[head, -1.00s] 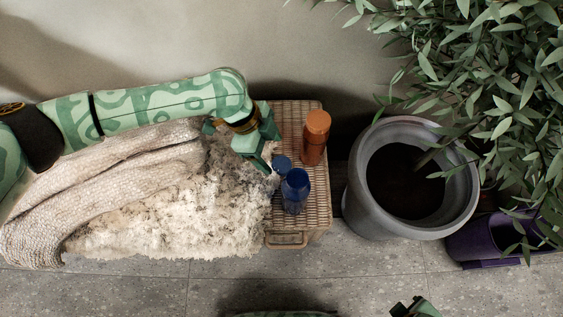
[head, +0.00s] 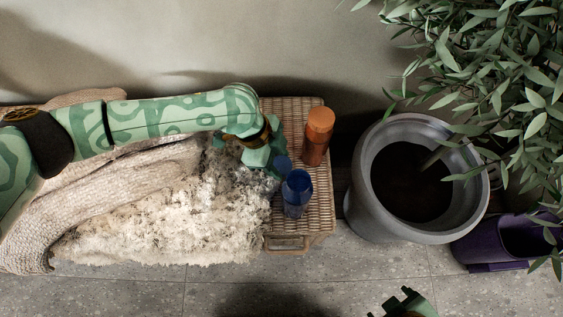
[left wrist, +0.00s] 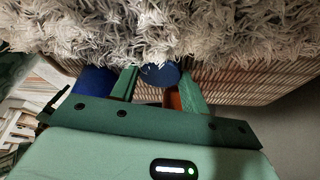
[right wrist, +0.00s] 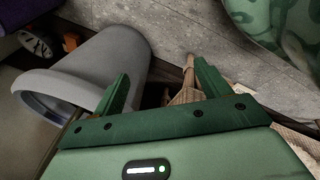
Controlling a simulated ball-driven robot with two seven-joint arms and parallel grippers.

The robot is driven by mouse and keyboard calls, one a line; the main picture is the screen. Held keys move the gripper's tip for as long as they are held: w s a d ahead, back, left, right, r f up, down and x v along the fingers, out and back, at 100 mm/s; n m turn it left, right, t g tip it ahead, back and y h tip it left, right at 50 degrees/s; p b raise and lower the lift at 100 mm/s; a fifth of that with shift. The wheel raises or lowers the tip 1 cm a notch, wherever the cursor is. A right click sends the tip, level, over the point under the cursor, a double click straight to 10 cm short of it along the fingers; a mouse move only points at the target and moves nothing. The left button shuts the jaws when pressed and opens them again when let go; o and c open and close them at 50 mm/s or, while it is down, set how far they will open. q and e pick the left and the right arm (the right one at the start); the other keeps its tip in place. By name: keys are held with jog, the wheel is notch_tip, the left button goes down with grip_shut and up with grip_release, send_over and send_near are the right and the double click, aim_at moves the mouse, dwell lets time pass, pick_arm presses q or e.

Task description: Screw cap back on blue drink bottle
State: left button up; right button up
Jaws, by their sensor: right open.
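The blue drink bottle (head: 296,196) stands upright and open-topped on a wicker basket. The blue cap (head: 283,163) is just behind it. My left gripper (head: 272,163) comes in from the left at the cap. In the left wrist view, its fingers are on both sides of the cap (left wrist: 160,75), about its width apart, and look shut on it. The bottle (left wrist: 94,82) shows at the left there, partly hidden by the gripper. My right gripper (right wrist: 163,75) is open and empty, away from the bottle; part of it (head: 405,303) shows at the head view's bottom edge.
An orange bottle (head: 317,139) stands on the wicker basket (head: 322,215), close behind the blue bottle. A shaggy throw (head: 165,225) lies left of them. A large grey planter (head: 362,205) and leafy plant (head: 500,75) are at right, beside a purple container (head: 480,250).

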aim_at(278, 163)
pick_arm(q)
jog(key=c, duration=0.4)
jog(key=shift+r, duration=0.35)
notch_tip(278, 163, up, 5)
jog(key=p, duration=0.3)
jog(key=shift+r+p, duration=0.15)
jog(key=shift+p, duration=0.25)
jog(key=shift+r+p, duration=1.15)
jog(key=shift+r, duration=0.8)
pick_arm(e)
jog(key=s+d+f+g, duration=0.1)
jog(key=s+d+f, duration=0.1)
jog(key=s, duration=0.3)
jog(key=s+d+f+g+h, duration=0.1)
jog(key=s+d+f+g, duration=0.1)
jog(key=s+f, duration=0.3)
jog(key=shift+s+d, duration=0.35)
jog(key=shift+s, duration=0.35)
